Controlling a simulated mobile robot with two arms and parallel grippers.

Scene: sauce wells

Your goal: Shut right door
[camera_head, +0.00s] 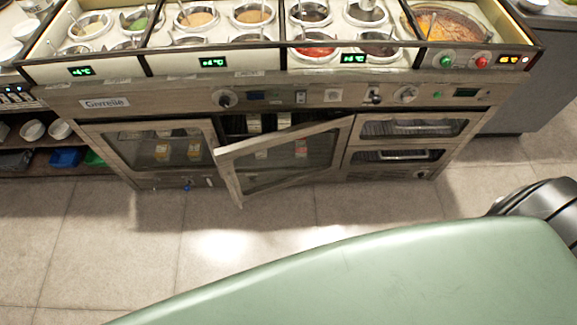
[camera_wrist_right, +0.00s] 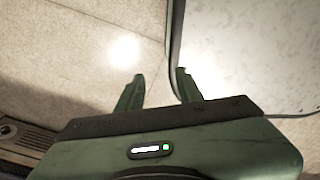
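The right door (camera_head: 285,155) is a glass door in a worn grey frame on the front of the sauce counter. It stands ajar, hinged at its right side, with its free left edge swung out over the floor. Jars show in the open compartment (camera_head: 252,123) behind it. The left glass door (camera_head: 165,150) looks shut. My right gripper (camera_wrist_right: 160,74) shows in the right wrist view, its two green fingers apart and nothing between them. My left gripper is in neither view.
The counter top (camera_head: 280,62) holds several sauce wells. Two glass-fronted drawers (camera_head: 405,140) are right of the door. Open shelves (camera_head: 40,145) stand at the left. The tiled floor (camera_head: 150,240) before the counter is clear. A pale panel (camera_wrist_right: 250,50) lies right of the right fingers.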

